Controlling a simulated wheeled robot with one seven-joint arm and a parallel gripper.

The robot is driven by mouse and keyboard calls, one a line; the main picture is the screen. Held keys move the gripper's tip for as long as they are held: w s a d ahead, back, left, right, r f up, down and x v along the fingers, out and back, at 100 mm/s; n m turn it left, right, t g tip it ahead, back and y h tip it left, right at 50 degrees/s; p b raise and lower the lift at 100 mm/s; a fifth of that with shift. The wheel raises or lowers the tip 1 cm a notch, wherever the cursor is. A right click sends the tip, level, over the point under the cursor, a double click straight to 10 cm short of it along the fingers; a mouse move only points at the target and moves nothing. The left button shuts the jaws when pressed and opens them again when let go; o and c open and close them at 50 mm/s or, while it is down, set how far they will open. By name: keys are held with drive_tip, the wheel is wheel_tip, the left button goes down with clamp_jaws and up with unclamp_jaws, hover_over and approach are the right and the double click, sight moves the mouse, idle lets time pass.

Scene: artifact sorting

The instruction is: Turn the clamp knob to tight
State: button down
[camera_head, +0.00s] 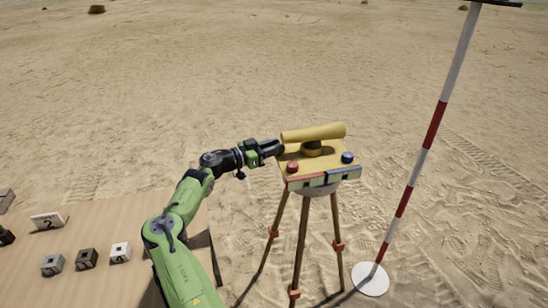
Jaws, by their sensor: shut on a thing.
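A yellow surveying instrument (310,152) stands on a tripod right of the middle in the head view. It has a yellow telescope tube (315,133), a red knob (292,167) at its front left and a blue knob (347,157) at its right. My gripper (278,147) reaches in from the left to the left edge of the instrument, just below the tube's left end. It is shut on a small part there, probably the clamp knob, which the fingers hide. Its setting cannot be read. The red and blue knobs are clear of the fingers.
The tripod legs (302,245) spread below the instrument. A red-and-white pole (421,150) stands to the right on a white disc (370,279). A wooden table (110,225) with several numbered blocks is at lower left. Open sand lies behind.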

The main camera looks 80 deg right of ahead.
drive_tip(key=shift+w+d+r+m+g+y+b, duration=0.1)
drive_tip(key=shift+d+m+g+y+b, duration=0.1)
drive_tip(key=shift+m+g+y, duration=0.2)
drive_tip(key=shift+w+d+r+m+g+y+b, duration=0.1)
drive_tip(key=shift+m+g+y+b, duration=0.1)
drive_tip(key=shift+m+g+y, duration=0.15)
drive_tip(key=shift+a+y, duration=0.1)
drive_tip(key=shift+y, duration=0.25)
drive_tip(key=shift+f+m+g, duration=0.1)
drive_tip(key=shift+m+g, duration=0.15)
drive_tip(key=c, duration=0.8)
unclamp_jaws()
drive_tip(key=shift+c, duration=0.2)
drive_tip(key=shift+f, duration=0.1)
drive_tip(key=v, duration=1.2)
